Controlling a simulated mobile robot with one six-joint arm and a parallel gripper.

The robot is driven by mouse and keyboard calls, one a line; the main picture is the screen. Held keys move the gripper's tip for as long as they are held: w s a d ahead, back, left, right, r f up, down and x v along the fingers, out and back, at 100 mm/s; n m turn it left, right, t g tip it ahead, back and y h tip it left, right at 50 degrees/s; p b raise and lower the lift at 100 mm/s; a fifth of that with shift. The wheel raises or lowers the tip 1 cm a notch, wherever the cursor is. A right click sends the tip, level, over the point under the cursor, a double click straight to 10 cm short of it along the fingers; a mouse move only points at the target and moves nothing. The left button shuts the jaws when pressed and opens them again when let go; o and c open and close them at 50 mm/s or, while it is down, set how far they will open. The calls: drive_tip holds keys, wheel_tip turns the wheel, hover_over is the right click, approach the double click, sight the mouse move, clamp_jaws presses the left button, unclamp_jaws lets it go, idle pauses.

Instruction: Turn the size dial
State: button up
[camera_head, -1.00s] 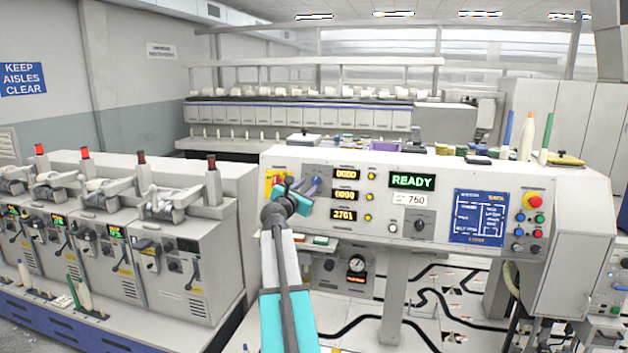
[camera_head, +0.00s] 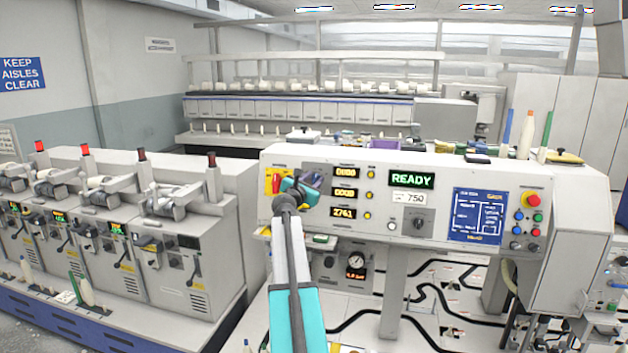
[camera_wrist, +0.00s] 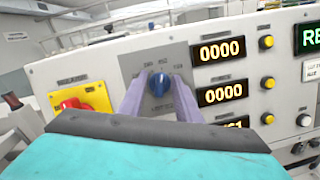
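In the wrist view, a blue dial (camera_wrist: 160,83) sits on a grey plate (camera_wrist: 135,62) with small printed numbers around it, on the white control panel. My gripper (camera_wrist: 160,79) faces this plate. Its two purple fingers stand apart, one left and one right of the dial, with some space showing beside it. I see no clear contact. In the head view, my gripper (camera_head: 300,187) is at the panel's upper left and hides the dial. A second, dark dial (camera_head: 417,222) sits farther right, under the 750 sign.
A red knob on a yellow plate (camera_wrist: 95,98) is just left of my gripper. Numeric displays (camera_wrist: 219,50) and yellow buttons (camera_wrist: 267,42) are to the right. A green READY display (camera_head: 411,180) and a red button (camera_head: 531,200) are farther right.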

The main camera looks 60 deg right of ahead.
clamp_jaws()
drive_tip(key=shift+w, duration=0.15)
drive_tip(key=shift+f, duration=0.1)
drive_tip(key=shift+b, duration=0.3)
